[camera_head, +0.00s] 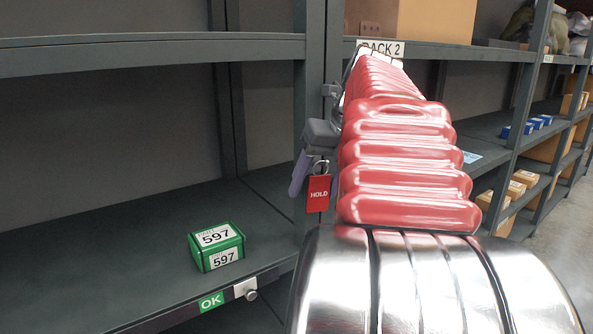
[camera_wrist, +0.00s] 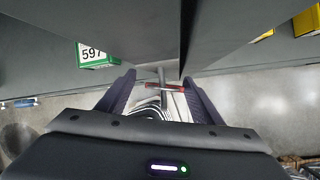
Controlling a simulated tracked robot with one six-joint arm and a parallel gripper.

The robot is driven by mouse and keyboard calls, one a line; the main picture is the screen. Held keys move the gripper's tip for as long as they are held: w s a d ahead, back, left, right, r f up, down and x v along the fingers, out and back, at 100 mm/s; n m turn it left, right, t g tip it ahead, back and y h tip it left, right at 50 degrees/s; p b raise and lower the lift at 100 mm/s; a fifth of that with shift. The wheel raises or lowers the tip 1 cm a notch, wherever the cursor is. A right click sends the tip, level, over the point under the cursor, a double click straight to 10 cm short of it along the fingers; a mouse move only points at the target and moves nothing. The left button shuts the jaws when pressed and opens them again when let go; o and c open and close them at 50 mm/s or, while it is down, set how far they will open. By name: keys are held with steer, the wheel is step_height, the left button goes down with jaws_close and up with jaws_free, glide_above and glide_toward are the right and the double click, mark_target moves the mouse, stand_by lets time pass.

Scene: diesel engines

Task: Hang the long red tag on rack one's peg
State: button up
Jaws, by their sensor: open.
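A red tag marked HOLD (camera_head: 318,194) hangs upright by a metal ring beside the dark rack post. In the wrist view the red tag (camera_wrist: 150,87) shows nearly edge-on from above, across a thin metal peg (camera_wrist: 162,74) that sticks out at the post. It appears to hang from this peg, though the exact contact of ring and peg is too small to tell. My gripper (camera_wrist: 160,80) is open, with one purple finger on each side of the peg and tag. In the head view my gripper (camera_head: 306,178) is partly hidden, with one finger showing left of the tag.
A green box marked 597 (camera_head: 217,247) sits on the left shelf (camera_head: 110,255). A green OK label (camera_head: 211,301) and a round knob (camera_head: 251,295) are on that shelf's edge. A RACK 2 sign (camera_head: 381,48) is on the upper shelf edge. My red arm blocks the middle.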

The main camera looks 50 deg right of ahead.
steer(key=v, duration=1.3)
steer(key=shift+s+r, duration=0.2)
steer(key=shift+r, duration=0.05)
steer(key=w+a+f+n, duration=0.4)
steer(key=a+f+n, duration=0.2)
steer(key=a+n, duration=0.3)
steer(key=w+a+f+n, duration=0.4)
steer(key=a+f+n, duration=0.1)
steer(key=a+n, duration=0.45)
steer(key=s+a+f+n, duration=0.3)
steer(key=a+f+n, duration=0.4)
steer(key=f+n, duration=0.3)
steer(key=s+a+f+n, duration=0.3)
steer(key=a+f+n, duration=0.5)
steer(key=n, duration=0.5)
steer(key=shift+s+a+f+t, duration=0.2)
steer(key=shift+a+f+t, duration=0.1)
steer(key=shift+f, duration=1.1)
steer(key=shift+n, duration=0.25)
